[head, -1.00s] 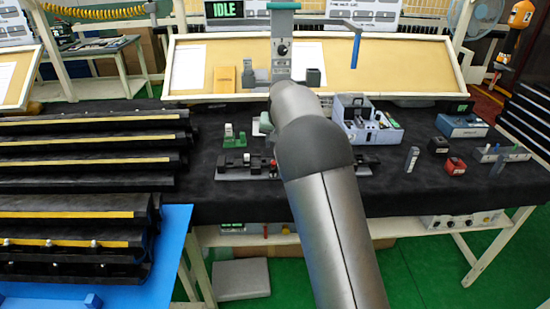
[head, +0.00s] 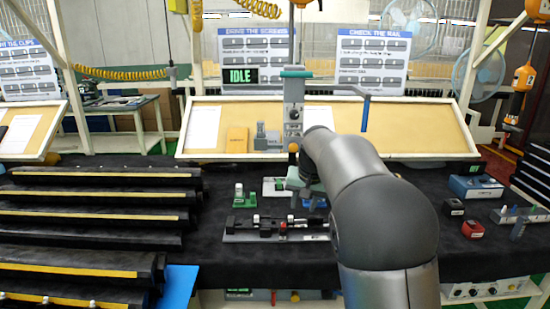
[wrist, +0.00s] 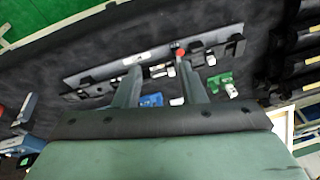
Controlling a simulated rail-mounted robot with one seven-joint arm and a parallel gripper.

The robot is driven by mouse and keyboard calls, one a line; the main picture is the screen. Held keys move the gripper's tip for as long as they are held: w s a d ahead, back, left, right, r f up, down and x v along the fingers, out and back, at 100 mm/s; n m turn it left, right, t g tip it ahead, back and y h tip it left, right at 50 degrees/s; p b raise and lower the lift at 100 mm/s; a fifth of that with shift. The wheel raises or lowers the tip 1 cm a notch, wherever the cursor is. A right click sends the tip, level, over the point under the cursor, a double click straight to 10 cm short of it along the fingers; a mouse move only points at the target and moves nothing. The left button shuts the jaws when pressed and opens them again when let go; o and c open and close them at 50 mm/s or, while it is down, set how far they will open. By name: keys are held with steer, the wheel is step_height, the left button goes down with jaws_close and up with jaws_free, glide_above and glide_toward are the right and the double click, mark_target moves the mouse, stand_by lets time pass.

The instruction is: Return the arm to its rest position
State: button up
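My arm (head: 375,215) reaches from the lower right over the black-covered bench in the head view. My gripper (wrist: 159,70) has its two fingers spread apart with nothing held between them in the wrist view. Beyond the fingers lies the grey rail fixture (wrist: 105,66) with black clamps and a red knob. In the head view the gripper is small and partly hidden by the arm.
A green block with a white piece (head: 240,197) stands behind the fixture. Black rails with yellow strips (head: 95,217) fill the left side. A grey post (head: 293,105) stands behind the gripper.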

steer(key=s+d+f, duration=0.1)
steer(key=s+f, duration=0.2)
steer(key=s, duration=0.9)
steer(key=s+d+f+n+g, duration=0.1)
steer(key=s+d+f, duration=0.1)
steer(key=s, duration=1.1)
steer(key=s+d+f+n+g+h, duration=0.1)
steer(key=s+d+f, duration=0.1)
steer(key=s, duration=1.1)
steer(key=shift+s+f, duration=0.25)
steer(key=shift+f, duration=0.65)
